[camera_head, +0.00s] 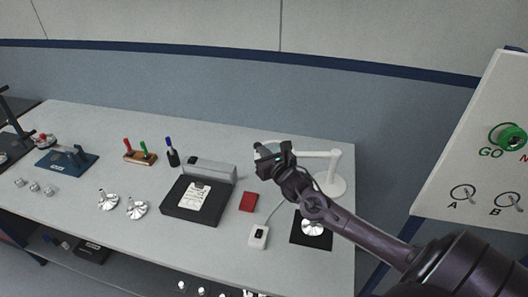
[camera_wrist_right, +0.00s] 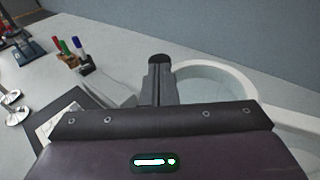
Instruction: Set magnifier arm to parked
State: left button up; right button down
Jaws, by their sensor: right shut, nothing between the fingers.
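The white magnifier arm (camera_head: 308,154) stands near the back right of the table on a round base (camera_head: 333,186). It reaches left from its post to a ring-shaped head (camera_head: 264,146), partly hidden behind my gripper. In the right wrist view the pale ring (camera_wrist_right: 238,73) shows just right of the fingers, and the white arm runs off to the right. My right gripper (camera_head: 269,160) is shut and empty, close beside the head; I cannot tell whether they touch. My left gripper is not in view.
A black mat with a metal part (camera_head: 312,226), a small white box (camera_head: 258,236) and a red block (camera_head: 249,201) lie nearby. A black tray with a clipboard (camera_head: 190,213) is left of them.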

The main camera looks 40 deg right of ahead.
aim_at(263, 143)
jog(key=shift+m+h, duration=0.4)
jog(key=shift+h, duration=0.1)
jog(key=w+d+b, duration=0.2)
jog(key=w+b, duration=0.1)
jog(key=w+d+b, duration=0.1)
jog(key=shift+w+f, duration=0.25)
jog(key=shift+w+d+r+m+h+b, duration=0.1)
jog(key=shift+w+d+m+h+b, duration=0.1)
jog(key=shift+w+m+h+b, duration=0.15)
jog(key=shift+s+r+g+h, duration=0.15)
jog(key=shift+r+g+h, duration=0.1)
jog(key=shift+r+g, duration=0.1)
jog(key=shift+d+r, duration=0.1)
jog(key=shift+d, duration=0.05)
